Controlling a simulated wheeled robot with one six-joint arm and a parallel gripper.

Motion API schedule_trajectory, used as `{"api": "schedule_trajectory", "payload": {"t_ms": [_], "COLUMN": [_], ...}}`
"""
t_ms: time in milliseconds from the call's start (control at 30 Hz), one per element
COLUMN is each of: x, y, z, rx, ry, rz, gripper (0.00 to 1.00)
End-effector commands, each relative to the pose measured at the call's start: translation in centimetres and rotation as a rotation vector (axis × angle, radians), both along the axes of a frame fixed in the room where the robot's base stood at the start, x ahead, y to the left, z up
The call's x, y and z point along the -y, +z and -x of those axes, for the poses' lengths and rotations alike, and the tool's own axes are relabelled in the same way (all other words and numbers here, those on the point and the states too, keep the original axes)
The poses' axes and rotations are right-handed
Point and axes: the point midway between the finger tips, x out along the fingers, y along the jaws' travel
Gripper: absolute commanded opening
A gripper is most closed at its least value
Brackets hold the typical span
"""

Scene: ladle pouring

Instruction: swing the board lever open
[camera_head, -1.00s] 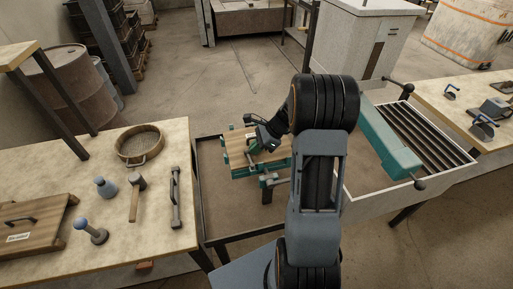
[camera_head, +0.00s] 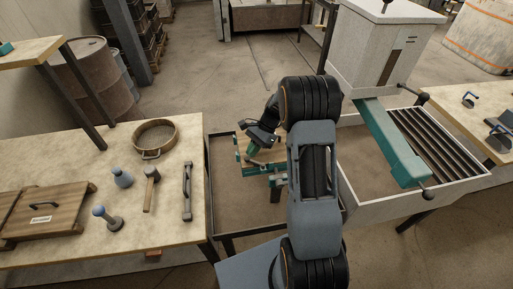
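The wooden board (camera_head: 243,142) sits in a teal clamp frame (camera_head: 256,171) in the middle of the view, low beyond my arm. My gripper (camera_head: 256,151) points down over the board, at or just above its top. The dark gripper body and my wrist hide much of the board. A small greenish piece shows by the fingertips; I cannot tell whether it is the lever or part of the gripper. The fingers are too small and dark to tell whether they are open or shut on anything.
The left table (camera_head: 182,246) holds a sieve (camera_head: 156,137), a mallet (camera_head: 150,188), a handled bar (camera_head: 187,191), two blue-grey tools and a wooden flask (camera_head: 43,219). A teal beam (camera_head: 393,146) and a grated box (camera_head: 442,150) stand at the right. Dark rails surround the board's stand.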

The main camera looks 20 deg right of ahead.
Motion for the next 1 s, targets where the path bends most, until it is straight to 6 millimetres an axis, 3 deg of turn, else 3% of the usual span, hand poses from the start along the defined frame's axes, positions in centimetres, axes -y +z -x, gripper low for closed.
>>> {"api": "schedule_trajectory", "payload": {"t_ms": [400, 1000], "x": [-2.2, -3.2], "y": [0.0, 0.0], "z": [1.0, 2.0], "rx": [-0.002, 0.001], "ry": [0.646, 0.876], "rz": [0.0, 0.0], "gripper": [0.0, 0.0]}}
